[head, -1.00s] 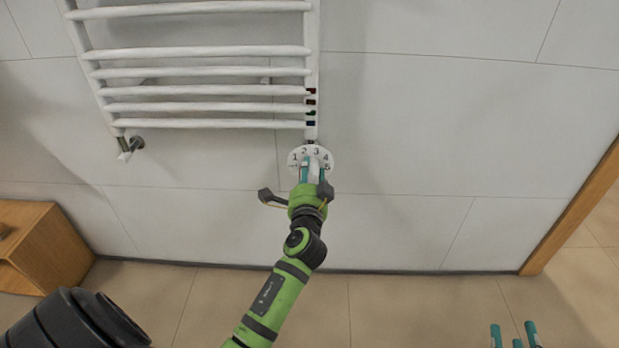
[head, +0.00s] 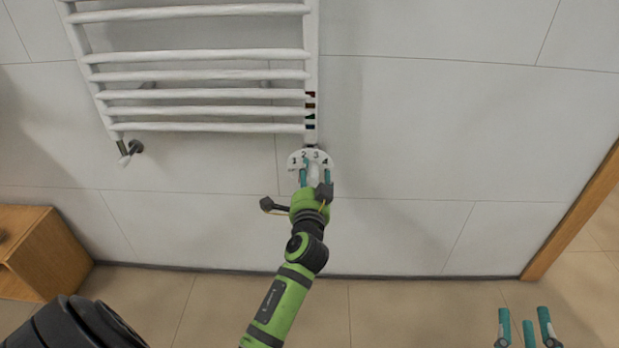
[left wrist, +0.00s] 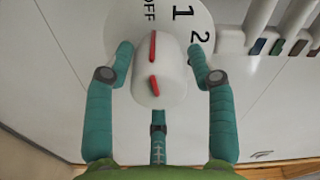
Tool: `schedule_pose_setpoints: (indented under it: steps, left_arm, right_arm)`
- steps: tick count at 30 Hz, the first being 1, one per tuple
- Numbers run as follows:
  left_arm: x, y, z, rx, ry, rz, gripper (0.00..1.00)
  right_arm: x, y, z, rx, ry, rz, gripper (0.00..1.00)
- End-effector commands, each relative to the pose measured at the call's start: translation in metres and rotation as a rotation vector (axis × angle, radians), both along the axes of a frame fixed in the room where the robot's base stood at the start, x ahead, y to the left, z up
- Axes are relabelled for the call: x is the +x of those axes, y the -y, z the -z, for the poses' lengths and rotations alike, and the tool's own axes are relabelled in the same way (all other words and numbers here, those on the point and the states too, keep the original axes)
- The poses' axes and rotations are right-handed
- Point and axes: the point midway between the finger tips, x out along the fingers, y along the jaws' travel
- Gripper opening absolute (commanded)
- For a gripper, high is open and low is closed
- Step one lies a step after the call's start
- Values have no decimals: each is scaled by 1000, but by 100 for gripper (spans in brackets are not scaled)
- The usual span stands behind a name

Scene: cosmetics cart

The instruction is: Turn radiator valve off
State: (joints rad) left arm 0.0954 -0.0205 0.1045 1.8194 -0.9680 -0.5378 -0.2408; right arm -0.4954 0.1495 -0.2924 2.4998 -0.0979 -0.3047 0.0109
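The radiator valve is a white knob (left wrist: 158,88) with red marks on a round white numbered dial (head: 296,158), below the radiator's right post. In the left wrist view the red marks point up toward the OFF side of the dial, with 1 and 2 to the right. My left gripper (head: 315,172) is at the knob, with two teal fingers on either side and a third below it. The fingers are spread; contact with the knob is not clear. My right gripper (head: 523,322) shows at the bottom right, fingers spread and empty.
The white towel radiator (head: 200,92) is on the tiled wall above the valve. A wooden cabinet (head: 50,255) stands at the left and a wooden door frame (head: 570,220) is at the right. The wall right of the valve is clear.

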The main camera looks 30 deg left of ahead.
Motion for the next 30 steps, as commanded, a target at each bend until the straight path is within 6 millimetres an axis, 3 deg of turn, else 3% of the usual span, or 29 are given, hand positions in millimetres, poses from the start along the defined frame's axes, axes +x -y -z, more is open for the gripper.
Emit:
schedule_pose_setpoints:
  steps: [11,24,30]
  left_arm:
    - [-4,-2,1,2,-4,-9,66]
    - [-58,33,1,-1,-3,-5,66]
    - [-65,37,0,1,-2,-6,66]
  right_arm:
    - [0,0,2,-1,-5,-1,40]
    - [0,0,1,-1,-3,0,40]
    - [0,0,1,-1,-3,0,40]
